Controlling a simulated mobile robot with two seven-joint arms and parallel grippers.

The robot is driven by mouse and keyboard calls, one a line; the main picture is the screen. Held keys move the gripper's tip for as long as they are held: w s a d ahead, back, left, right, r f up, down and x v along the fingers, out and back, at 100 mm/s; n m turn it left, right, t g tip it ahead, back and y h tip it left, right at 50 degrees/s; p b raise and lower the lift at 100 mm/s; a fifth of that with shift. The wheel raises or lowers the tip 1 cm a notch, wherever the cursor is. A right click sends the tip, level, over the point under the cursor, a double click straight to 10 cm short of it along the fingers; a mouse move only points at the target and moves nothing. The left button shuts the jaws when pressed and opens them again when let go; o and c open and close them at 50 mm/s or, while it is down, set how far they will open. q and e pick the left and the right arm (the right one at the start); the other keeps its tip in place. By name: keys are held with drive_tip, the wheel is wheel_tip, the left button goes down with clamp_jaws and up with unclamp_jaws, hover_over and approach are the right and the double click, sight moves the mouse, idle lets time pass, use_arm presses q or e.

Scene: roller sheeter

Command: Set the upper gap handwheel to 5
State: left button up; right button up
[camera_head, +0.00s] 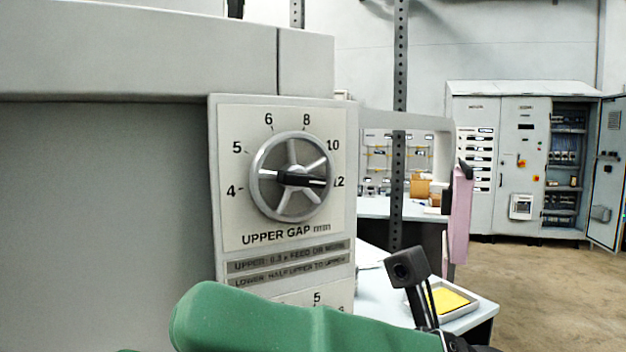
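The upper gap handwheel (291,176) is a grey spoked wheel on a pale dial plate (239,219) at the left of centre. Its black pointer knob (301,179) points right, close to the 12 mark. The 5 mark (237,148) is at the wheel's upper left. My green arm link crosses the bottom, below and nearer than the dial. Beyond its right end, a black part with a square tip (408,268) sticks up; it looks like part of my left gripper, clear of the wheel. Its opening cannot be told. My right gripper is not visible.
Two label strips (290,266) sit under the wheel. Part of a second dial (317,298) shows below, mostly hidden by my arm. A table with a yellow-filled tray (447,301) stands at the right. Electrical cabinets (500,160) stand far back, with open floor in front.

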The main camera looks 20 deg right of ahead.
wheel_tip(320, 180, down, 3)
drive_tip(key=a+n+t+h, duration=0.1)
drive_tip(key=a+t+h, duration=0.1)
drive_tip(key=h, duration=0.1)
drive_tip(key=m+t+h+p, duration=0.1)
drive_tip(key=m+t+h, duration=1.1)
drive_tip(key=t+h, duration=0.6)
approach(307, 178)
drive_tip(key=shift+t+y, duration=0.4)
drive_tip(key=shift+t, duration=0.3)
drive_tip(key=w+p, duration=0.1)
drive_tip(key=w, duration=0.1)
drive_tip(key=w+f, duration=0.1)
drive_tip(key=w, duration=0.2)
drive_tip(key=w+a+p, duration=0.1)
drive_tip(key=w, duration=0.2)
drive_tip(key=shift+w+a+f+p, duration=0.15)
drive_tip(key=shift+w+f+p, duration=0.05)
drive_tip(key=shift+p, duration=0.15)
